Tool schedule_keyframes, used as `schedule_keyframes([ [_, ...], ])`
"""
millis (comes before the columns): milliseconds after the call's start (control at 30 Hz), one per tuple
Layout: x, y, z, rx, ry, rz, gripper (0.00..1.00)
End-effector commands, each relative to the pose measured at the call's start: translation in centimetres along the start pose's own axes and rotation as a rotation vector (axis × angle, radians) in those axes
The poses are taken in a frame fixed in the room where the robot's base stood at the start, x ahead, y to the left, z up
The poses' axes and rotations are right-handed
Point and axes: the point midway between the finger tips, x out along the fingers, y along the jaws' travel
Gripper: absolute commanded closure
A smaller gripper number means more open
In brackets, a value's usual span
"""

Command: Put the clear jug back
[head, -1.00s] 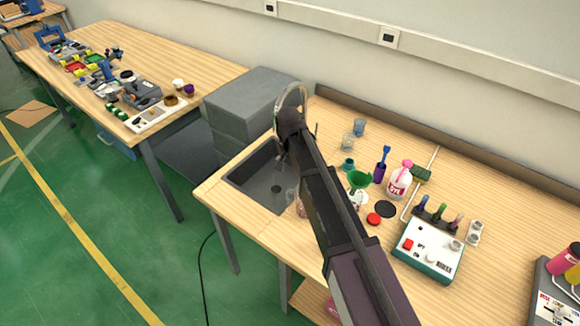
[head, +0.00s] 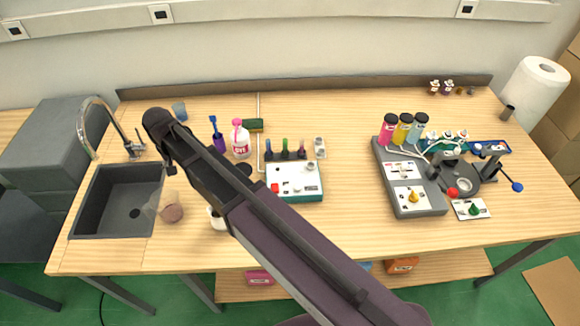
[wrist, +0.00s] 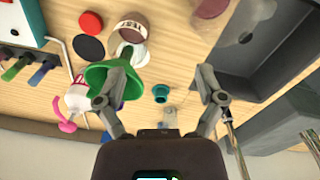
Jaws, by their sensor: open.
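A clear vessel with a pinkish-brown base, which looks like the clear jug (head: 171,204), stands beside the sink's right edge in the head view. A brownish round shape at the top of the wrist view, by the sink, may be its base. My gripper (wrist: 162,98) is open and empty above the bench. A green funnel (wrist: 108,82) is close to its left finger, and a small teal cup (wrist: 161,93) shows between the fingers, lower down. My arm hides part of the bench in the head view.
The dark sink (head: 112,205) and its tap (head: 108,125) are at the left. A red lid (wrist: 91,22) lies near the funnel.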

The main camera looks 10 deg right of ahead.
Motion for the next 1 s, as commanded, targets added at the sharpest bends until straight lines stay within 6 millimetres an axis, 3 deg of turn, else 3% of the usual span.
schedule_keyframes([
  [33,0.1,2.5,0.5,0.015,-0.001,-0.001,0.12],
  [100,0.1,5.3,0.8,0.028,-0.001,-0.002,0.12],
  [400,0.3,16.6,3.2,0.086,-0.003,-0.006,0.12],
  [700,0.5,26.4,7.5,0.145,-0.004,-0.011,0.12],
  [1000,0.6,34.4,12.9,0.199,-0.004,-0.015,0.12],
])
